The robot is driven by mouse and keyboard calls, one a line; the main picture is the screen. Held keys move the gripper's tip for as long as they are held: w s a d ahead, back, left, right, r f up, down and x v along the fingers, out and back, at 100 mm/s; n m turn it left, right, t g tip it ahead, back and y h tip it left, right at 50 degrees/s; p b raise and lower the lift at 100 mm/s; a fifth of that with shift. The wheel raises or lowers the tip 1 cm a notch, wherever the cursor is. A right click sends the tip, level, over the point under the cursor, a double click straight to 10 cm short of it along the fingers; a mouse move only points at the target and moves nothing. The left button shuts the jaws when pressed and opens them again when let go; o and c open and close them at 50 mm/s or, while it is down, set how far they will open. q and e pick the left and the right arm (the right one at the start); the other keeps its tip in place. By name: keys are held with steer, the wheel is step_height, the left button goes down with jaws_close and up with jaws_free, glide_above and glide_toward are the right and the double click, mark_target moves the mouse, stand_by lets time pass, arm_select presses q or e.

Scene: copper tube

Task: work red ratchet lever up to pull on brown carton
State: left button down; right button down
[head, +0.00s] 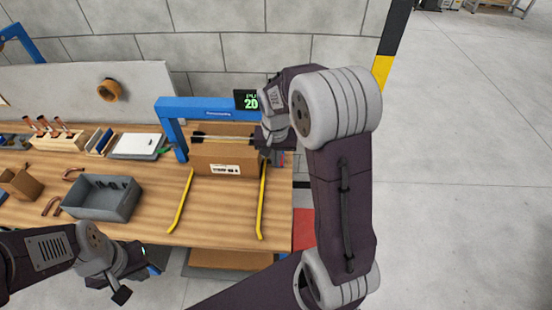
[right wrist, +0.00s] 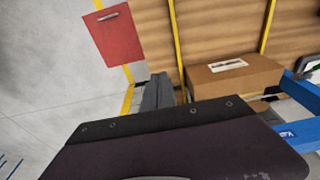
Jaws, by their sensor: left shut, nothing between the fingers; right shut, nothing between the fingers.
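The brown carton (head: 222,155) sits on the wooden bench under a blue frame, with a dark strap across its top. It also shows in the right wrist view (right wrist: 240,78). My right gripper (head: 272,150) is at the carton's right end, by the blue frame's right side; its fingers are mostly hidden. I cannot clearly see the red ratchet lever; only a small reddish patch (head: 281,158) shows beside the right gripper. My left gripper (head: 122,294) is shut and empty, low in front of the bench's front edge, away from the carton.
The blue frame (head: 172,112) carries a display (head: 246,100) reading "20", partly covered by my right arm. Two yellow strips (head: 181,200) run forward from the carton. A grey bin (head: 100,205) and copper pieces stand left. A red panel (head: 304,229) is beyond the bench's right edge.

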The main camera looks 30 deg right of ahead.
stand_by(0.4)
steer(key=w+d+r+b, duration=0.5)
steer(key=w+r+b, duration=0.2)
steer(key=shift+w, duration=0.25)
